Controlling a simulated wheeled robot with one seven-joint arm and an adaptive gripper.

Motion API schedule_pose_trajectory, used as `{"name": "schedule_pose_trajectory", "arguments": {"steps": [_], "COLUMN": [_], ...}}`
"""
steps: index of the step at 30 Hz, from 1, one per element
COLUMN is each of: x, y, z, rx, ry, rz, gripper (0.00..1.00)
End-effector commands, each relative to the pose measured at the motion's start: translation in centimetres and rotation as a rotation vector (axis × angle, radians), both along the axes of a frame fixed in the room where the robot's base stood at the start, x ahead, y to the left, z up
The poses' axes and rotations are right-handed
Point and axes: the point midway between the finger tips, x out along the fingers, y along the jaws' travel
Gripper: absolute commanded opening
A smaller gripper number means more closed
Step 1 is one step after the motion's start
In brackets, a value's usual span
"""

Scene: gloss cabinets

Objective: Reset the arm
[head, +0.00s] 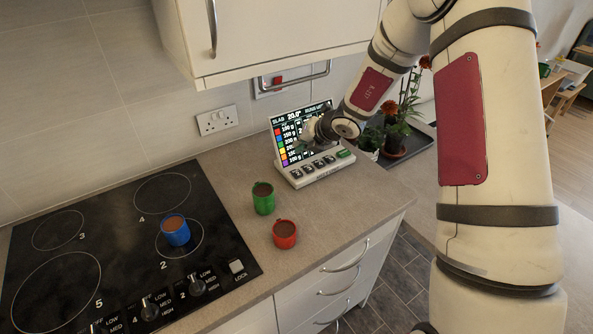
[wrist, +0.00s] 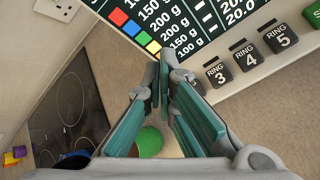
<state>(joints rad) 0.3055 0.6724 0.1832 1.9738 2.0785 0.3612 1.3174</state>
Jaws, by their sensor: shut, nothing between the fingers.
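My arm reaches in from the right of the head view, over the counter. My gripper (head: 297,143) is in front of the lit screen of a control panel (head: 318,168). In the wrist view my gripper (wrist: 163,78) has its two teal-padded fingers together with nothing between them. The fingertips overlap the lower edge of the panel's screen (wrist: 185,22); I cannot tell whether they touch it. Panel buttons marked RING 3, 4 and 5 (wrist: 248,56) show to the right of the fingers. The gripper hides part of the screen in the head view.
A green mug (head: 263,198) and a red mug (head: 285,234) stand on the counter (head: 225,205) before the panel. A blue mug (head: 175,230) stands on the black hob (head: 120,215). A wall cabinet (head: 270,35) hangs above. Potted plants (head: 393,140) stand right of the panel.

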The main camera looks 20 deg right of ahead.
Motion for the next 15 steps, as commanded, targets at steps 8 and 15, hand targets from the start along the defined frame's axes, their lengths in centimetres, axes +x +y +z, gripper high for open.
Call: {"name": "schedule_pose_trajectory", "arguments": {"steps": [8, 15], "x": [-0.1, -2.9], "y": [0.4, 4.5], "z": [1.1, 9.9], "rx": [-0.029, -0.324], "ry": [-0.024, -0.249], "rz": [0.044, 0.484], "gripper": [0.0, 0.0]}}
